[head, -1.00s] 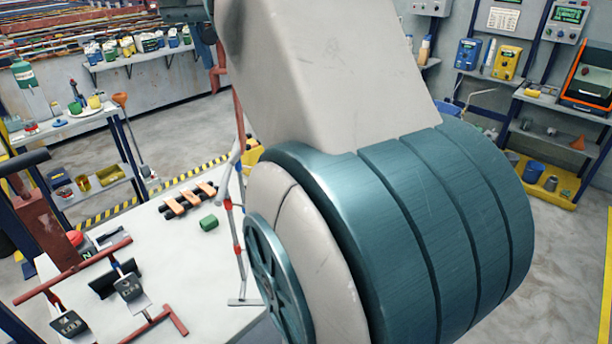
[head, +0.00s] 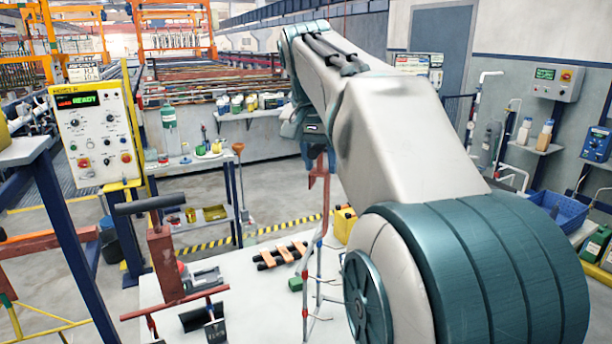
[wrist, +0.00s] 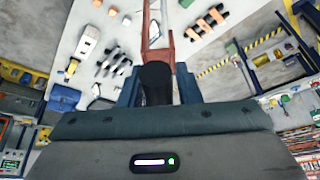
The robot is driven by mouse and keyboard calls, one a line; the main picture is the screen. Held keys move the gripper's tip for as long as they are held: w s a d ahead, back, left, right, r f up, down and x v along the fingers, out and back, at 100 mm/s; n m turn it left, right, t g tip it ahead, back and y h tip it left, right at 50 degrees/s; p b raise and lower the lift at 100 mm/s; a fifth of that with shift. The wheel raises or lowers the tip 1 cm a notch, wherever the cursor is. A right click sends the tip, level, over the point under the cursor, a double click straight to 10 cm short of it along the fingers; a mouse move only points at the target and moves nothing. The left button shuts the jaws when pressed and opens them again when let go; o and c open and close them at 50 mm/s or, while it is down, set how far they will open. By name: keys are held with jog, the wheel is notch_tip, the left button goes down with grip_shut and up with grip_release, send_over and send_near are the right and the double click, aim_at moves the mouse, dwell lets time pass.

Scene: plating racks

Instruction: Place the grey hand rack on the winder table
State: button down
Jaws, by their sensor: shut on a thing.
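My gripper (head: 312,148) is shut on the top of the grey hand rack (head: 305,285), at its rust-red upper part. In the wrist view, a black grip (wrist: 156,82) sits between the blue-grey fingers (wrist: 158,95), with the red-brown part (wrist: 157,58) beyond it. The rack hangs upright as a thin grey frame with red joints. It overlaps the right part of the white-topped table (head: 245,310), which I take as the winder table. I cannot tell whether its foot touches the top.
On the table are an orange-and-black slatted piece (head: 282,255), a green block (head: 295,284), a red post (head: 165,262) and a red stand (head: 175,308). A control panel (head: 97,130) reading READY stands at the left. A yellow container (head: 345,222) is behind the rack.

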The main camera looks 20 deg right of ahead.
jog(key=shift+w+d+f, duration=0.1)
jog(key=shift+w+f, duration=0.15)
jog(key=shift+w, duration=0.3)
jog(key=shift+f, duration=2.1)
jog(key=c, duration=1.1)
grip_release()
jog(key=shift+f, duration=0.1)
jog(key=shift+o, duration=0.2)
